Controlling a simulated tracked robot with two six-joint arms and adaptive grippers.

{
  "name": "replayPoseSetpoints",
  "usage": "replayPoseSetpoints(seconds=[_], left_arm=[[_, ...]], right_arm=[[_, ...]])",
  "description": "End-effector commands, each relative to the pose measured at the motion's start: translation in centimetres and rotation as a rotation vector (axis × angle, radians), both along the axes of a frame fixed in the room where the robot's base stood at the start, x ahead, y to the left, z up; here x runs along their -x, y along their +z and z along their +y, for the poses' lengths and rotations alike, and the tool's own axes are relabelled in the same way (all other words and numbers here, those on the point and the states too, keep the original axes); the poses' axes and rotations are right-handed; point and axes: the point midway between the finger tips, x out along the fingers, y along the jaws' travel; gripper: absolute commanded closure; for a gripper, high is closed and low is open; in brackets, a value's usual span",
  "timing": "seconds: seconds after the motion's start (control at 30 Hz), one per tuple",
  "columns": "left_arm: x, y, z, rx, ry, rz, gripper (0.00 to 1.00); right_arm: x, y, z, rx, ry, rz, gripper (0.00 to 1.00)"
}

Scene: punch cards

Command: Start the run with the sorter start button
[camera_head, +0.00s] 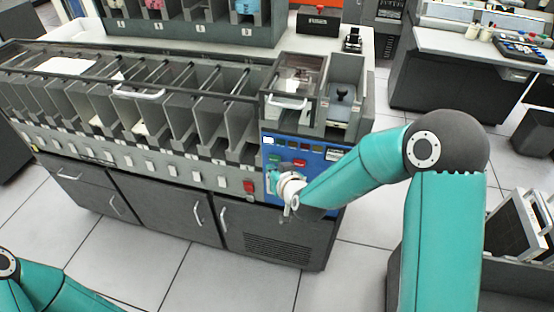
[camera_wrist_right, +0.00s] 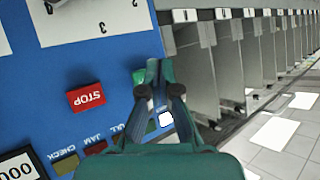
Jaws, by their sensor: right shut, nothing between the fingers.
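The sorter's blue control panel (camera_head: 315,148) is at the right end of the machine. It carries a red STOP button (camera_head: 299,163), which also shows in the right wrist view (camera_wrist_right: 86,97). Beside it is a green button (camera_wrist_right: 138,76), apparently the start button, partly hidden by my fingers; its green shows in the head view (camera_head: 275,158). My right gripper (camera_head: 272,178) is at the panel's left part, shut and empty. In the wrist view its fingertips (camera_wrist_right: 153,72) overlap the green button's edge; I cannot tell whether they touch it. My left gripper is out of view.
Grey card pockets (camera_head: 165,115) run left from the panel, and show at the right of the wrist view. A red switch (camera_head: 249,187) sits on the front strip left of my gripper. Below are dark cabinet doors (camera_head: 182,212). The tiled floor (camera_head: 225,270) in front is clear.

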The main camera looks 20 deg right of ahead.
Motion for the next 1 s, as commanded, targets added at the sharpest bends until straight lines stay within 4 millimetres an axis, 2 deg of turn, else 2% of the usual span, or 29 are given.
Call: replayPoseSetpoints(seconds=[0.57,1.0], left_arm=[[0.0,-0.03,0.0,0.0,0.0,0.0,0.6],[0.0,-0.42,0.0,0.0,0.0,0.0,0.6]], right_arm=[[-0.04,0.0,-0.04,0.0,0.0,0.0,1.0],[-0.81,0.14,-0.51,0.0,0.0,0.0,1.0]])
